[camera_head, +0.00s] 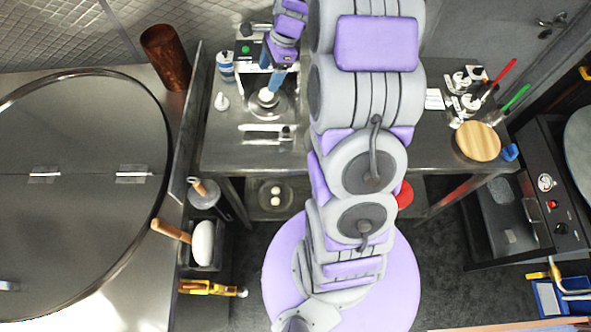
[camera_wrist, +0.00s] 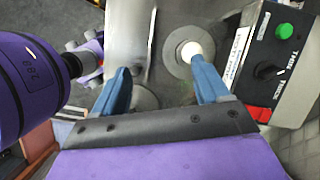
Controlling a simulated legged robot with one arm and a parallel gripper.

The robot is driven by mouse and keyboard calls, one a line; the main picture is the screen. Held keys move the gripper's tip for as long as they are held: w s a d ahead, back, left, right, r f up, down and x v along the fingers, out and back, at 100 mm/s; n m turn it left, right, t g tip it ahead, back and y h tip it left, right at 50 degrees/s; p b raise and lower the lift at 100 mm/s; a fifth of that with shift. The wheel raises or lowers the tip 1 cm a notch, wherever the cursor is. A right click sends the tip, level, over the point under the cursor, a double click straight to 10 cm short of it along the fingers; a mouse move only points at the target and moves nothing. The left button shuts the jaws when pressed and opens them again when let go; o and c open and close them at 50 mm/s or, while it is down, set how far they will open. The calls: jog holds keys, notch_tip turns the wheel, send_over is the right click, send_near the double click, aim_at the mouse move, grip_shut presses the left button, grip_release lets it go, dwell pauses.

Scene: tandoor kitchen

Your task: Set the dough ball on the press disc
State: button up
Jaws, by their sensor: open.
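A small white dough ball (camera_head: 267,95) shows over the round grey press disc (camera_head: 271,113) on the steel counter. In the wrist view, the ball (camera_wrist: 191,50) appears inside the outline of the disc (camera_wrist: 174,64), close to the tip of the right-hand finger. I cannot tell whether that finger touches it. My gripper (camera_head: 274,82) is just above the disc, with its blue fingers spread apart. In the wrist view, my gripper (camera_wrist: 162,78) has nothing between its fingers. The far side of the ball is hidden.
The press control box (camera_wrist: 283,60) stands close beside the right-hand finger. A white and blue can (camera_head: 226,68) and a small white bottle (camera_head: 221,101) stand left of the disc. A rolling pin (camera_head: 265,128) lies in front. A wooden board (camera_head: 478,142) lies at right.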

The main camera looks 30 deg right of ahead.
jog(key=s+a+r+n+g+h, duration=0.1)
jog(key=s+a+r+n, duration=0.35)
jog(key=s+a, duration=0.2)
jog(key=s+a+r+n+g, duration=0.1)
jog(key=s+a+r+n, duration=0.2)
jog(key=s+a+n, duration=0.3)
jog(key=s+a+n+g+h, duration=0.1)
jog(key=s+n, duration=0.9)
jog(key=s, duration=1.1)
jog(key=shift+a+r+h, duration=0.45)
jog(key=shift+a+h, duration=0.35)
jog(key=shift+a, duration=0.1)
